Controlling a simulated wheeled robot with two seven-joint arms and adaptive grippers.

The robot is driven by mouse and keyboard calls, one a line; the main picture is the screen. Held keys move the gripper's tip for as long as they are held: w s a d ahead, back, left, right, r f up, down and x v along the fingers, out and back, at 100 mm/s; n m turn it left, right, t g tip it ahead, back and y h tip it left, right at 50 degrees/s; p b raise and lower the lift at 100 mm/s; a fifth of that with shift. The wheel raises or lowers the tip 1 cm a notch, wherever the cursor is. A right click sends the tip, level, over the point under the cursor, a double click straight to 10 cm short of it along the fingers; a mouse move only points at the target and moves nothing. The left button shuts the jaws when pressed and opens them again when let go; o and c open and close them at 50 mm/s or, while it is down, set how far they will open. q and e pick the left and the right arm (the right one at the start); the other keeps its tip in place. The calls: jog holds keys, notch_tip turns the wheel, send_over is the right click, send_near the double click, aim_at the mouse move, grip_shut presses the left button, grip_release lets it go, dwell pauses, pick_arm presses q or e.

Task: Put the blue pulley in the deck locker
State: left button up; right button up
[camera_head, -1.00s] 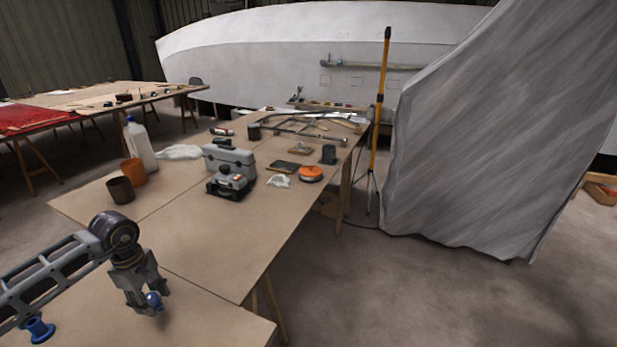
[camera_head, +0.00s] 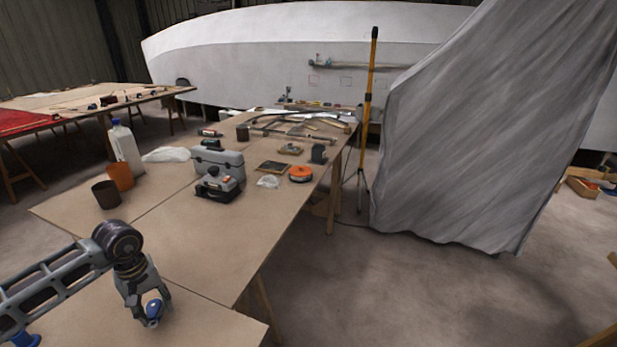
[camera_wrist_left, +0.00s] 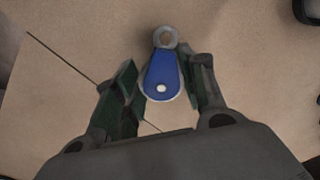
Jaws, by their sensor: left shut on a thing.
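The blue pulley (camera_head: 153,309) is a small blue teardrop-shaped block with a grey ring at one end. In the left wrist view the pulley (camera_wrist_left: 161,78) sits between the two fingers, its ring pointing away from the palm. My left gripper (camera_head: 147,306) is shut on it, above the near end of the plywood table (camera_head: 190,245). My right gripper is not in view. I cannot pick out a thing that is clearly the deck locker.
A blue spool-like thing (camera_head: 22,338) is cut off at the lower left. Open floor (camera_head: 400,290) lies right of the table; a wooden crate (camera_head: 583,186) is at far right.

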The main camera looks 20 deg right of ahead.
pick_arm(q)
jog(key=shift+s+d+f+m, duration=0.15)
jog(key=shift+d+m, duration=0.3)
jog(key=shift+m, duration=0.6)
jog(key=shift+s+d+f+m, duration=0.1)
jog(key=shift+d+m, duration=0.3)
jog(key=shift+m, duration=0.65)
jog(key=shift+d+m, duration=0.1)
jog(key=shift+m, duration=0.3)
jog(key=shift+d, duration=0.1)
